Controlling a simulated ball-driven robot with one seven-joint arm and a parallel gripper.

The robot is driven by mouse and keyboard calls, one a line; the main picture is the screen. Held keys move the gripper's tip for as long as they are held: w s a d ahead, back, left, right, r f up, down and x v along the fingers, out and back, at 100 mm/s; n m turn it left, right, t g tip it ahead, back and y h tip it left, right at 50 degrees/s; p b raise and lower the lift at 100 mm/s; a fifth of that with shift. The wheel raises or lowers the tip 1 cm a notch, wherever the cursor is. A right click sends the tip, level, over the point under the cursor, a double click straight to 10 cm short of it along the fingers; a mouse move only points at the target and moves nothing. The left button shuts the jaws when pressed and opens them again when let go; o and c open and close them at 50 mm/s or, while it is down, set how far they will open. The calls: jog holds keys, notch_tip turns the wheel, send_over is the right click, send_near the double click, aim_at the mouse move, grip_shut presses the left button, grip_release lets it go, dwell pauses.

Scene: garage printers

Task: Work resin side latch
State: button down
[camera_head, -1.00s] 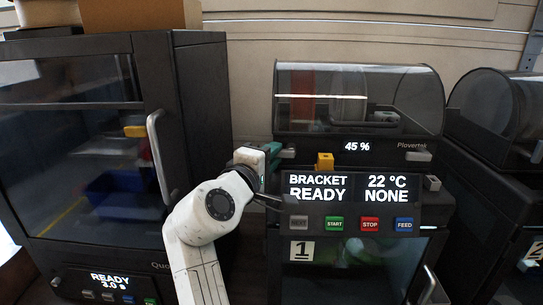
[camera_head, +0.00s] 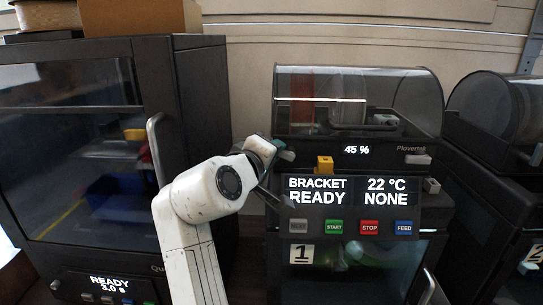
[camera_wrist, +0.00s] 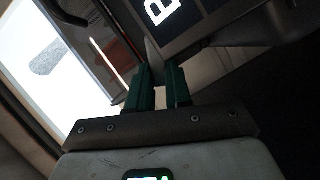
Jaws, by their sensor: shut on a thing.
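The printer marked 1 (camera_head: 335,221) stands in the middle of the head view, with a clear-lidded spool box (camera_head: 420,100) on top. A small grey latch (camera_head: 287,156) sits at the left front corner of that box. My gripper (camera_head: 278,147) is at this corner, its green fingers partly hidden by my wrist. In the wrist view my gripper (camera_wrist: 158,68) is shut on the grey latch (camera_wrist: 152,52), which shows between the fingertips. A matching grey latch (camera_head: 418,160) is at the box's right front corner.
Coloured buttons (camera_head: 334,227) lie below. A dark cabinet with a door handle (camera_head: 158,150) stands close on the left. Another printer (camera_head: 500,150) stands right.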

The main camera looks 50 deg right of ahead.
jog(key=m, duration=0.1)
jog(key=r+m+y, duration=0.1)
jog(key=s+m+t+y, duration=0.1)
jog(key=m, duration=0.1)
jog(key=shift+d+r, duration=0.2)
jog(key=shift+d, duration=0.2)
jog(key=m, duration=0.1)
jog(key=m+y, duration=0.1)
jog(key=s+t, duration=0.1)
jog(key=shift+d+r+m, duration=0.25)
jog(key=shift+d+m, duration=0.1)
jog(key=shift+m, duration=0.05)
jog(key=shift+s+d+m+t+y, duration=0.15)
jog(key=shift+s+m+t+y, duration=0.1)
jog(key=shift+m+y, duration=0.2)
jog(key=shift+s+d+m+t+y, duration=0.15)
jog(key=shift+m+t+y, duration=0.15)
jog(key=shift+m, duration=0.25)
jog(key=c, duration=1)
grip_release()
jog(key=shift+r, duration=0.15)
jog(key=shift+c, duration=0.2)
jog(key=b+v, duration=0.1)
jog(key=v, duration=0.9)
jog(key=shift+s+a+b, duration=0.2)
jog(key=shift+a+b, duration=0.05)
jog(key=shift+b, duration=0.05)
jog(key=shift+r, duration=0.1)
